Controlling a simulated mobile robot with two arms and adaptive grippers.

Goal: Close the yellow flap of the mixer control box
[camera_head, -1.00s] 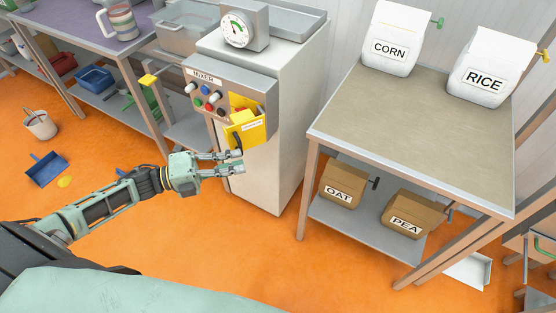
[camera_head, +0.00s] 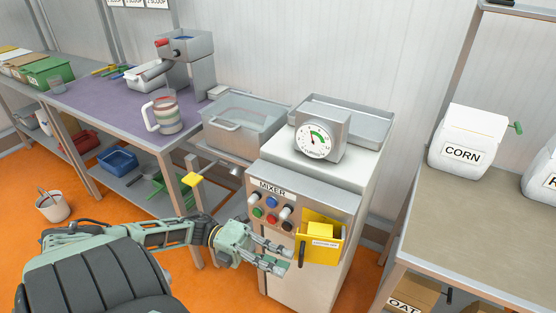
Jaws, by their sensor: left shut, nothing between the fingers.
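The mixer control box (camera_head: 262,200) is on the front of a grey mixer cabinet (camera_head: 283,289), with knobs and coloured buttons. Its yellow flap (camera_head: 318,255), with a white label and a black handle, is at the right end of the panel. The flap stands out from the panel, with the yellow interior showing above it, so it looks at least partly open. My left gripper (camera_head: 283,258) is shut and empty, just left of the flap, near its handle. Whether they touch is unclear. My right gripper is not in view.
A gauge (camera_head: 313,141) stands on top of the cabinet. A table (camera_head: 475,225) with a CORN bag (camera_head: 463,142) is to the right.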

